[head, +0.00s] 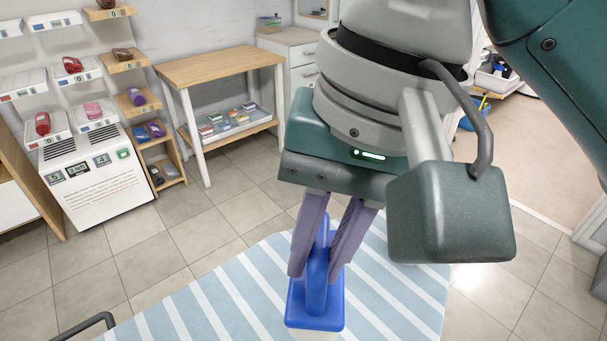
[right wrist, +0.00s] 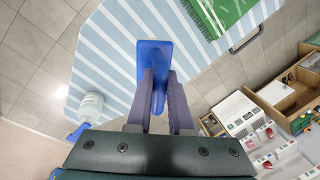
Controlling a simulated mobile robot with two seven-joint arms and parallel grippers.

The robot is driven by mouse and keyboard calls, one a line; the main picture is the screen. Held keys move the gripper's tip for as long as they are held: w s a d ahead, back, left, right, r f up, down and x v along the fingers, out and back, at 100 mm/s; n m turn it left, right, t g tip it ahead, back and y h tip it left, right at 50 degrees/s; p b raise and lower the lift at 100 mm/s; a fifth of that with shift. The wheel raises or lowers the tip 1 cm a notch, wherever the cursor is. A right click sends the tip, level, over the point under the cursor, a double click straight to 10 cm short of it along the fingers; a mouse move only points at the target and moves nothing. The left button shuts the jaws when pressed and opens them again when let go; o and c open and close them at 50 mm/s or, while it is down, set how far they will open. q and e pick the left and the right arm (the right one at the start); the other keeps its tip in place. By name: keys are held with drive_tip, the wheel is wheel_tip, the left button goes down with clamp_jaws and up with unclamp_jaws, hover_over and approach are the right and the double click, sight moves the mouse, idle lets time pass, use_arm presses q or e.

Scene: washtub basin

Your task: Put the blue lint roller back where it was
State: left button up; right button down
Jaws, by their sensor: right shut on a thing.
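My right gripper (head: 324,272) is shut on the handle of the blue lint roller (head: 316,314). The roller's handle points up between the two grey-purple fingers, and its wider blue head with a white lower edge is at the bottom. It is over the striped blue-and-white board (head: 240,295); I cannot tell whether it touches the board. In the right wrist view, the roller (right wrist: 151,62) shows between the fingers of the right gripper (right wrist: 160,92), above the same board (right wrist: 105,45). My left gripper is not in view.
A wooden table (head: 218,66) and wall shelves (head: 72,70) with small goods stand behind. Tiled floor lies between.

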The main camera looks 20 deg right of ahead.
wheel_tip(320, 180, down, 19)
drive_tip(key=b, duration=0.3)
drive_tip(key=shift+s+a, duration=0.1)
drive_tip(key=shift+a, duration=0.05)
drive_tip(key=shift+f, duration=0.25)
drive_tip(key=shift+f+b, duration=0.1)
drive_tip(key=shift+b, duration=0.2)
drive_tip(key=c, duration=0.8)
unclamp_jaws()
